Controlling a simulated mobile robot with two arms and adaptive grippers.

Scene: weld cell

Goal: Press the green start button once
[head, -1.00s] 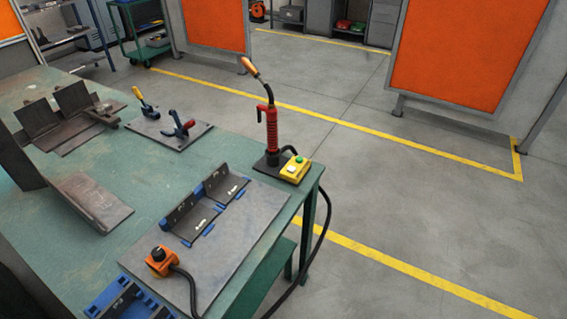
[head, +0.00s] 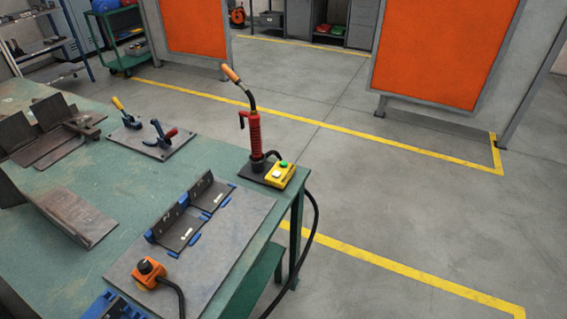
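The green start button (head: 284,164) sits on a small yellow control box (head: 281,176) at the right corner of the green table, beside a white button (head: 277,175). The box stands at the foot of a red welding torch (head: 255,133), which is upright in its black holder. Neither of my grippers shows in the head view. Nothing covers the green button.
An orange box with a black knob (head: 149,273) and cable sits on the grey plate (head: 222,243), near angle brackets in blue fixtures (head: 182,230). A clamp plate (head: 152,140) lies behind. A black cable hangs past the table's right edge. Floor at right is clear.

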